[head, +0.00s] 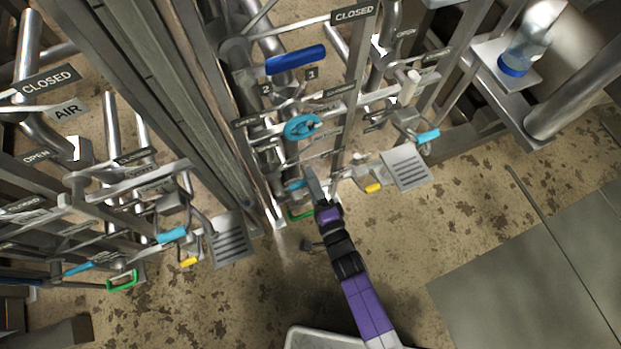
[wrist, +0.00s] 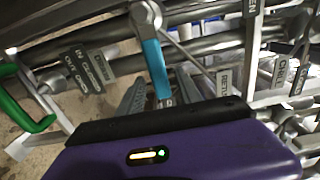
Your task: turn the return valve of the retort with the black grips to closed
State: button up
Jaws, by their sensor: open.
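My gripper (head: 310,178) reaches into the middle rack of pipes, beside a cyan lever (head: 295,185). In the wrist view my gripper (wrist: 158,92) is open, and a cyan lever (wrist: 153,58) stands between its grey fingers. I cannot tell whether they touch it. The lever's upper end meets a metal valve fitting (wrist: 146,14). A tag (wrist: 223,82) right of the lever seems to read RETURN. A tag reading CLOSED (wrist: 299,76) is farther right. I cannot make out any black grips, so which retort they belong to does not show.
A green handle (wrist: 28,112) is left of my gripper. A blue handle (head: 296,60) and blue handwheel (head: 303,126) are higher on the middle rack. A grey slotted plate (head: 406,168) and yellow part (head: 373,188) are to the right. Another rack with a cyan lever (head: 172,235) is left.

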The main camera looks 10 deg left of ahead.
jog(key=p+v, duration=0.1)
jog(key=v, duration=0.6)
jog(key=shift+s+d, duration=0.2)
jog(key=shift+s, duration=0.1)
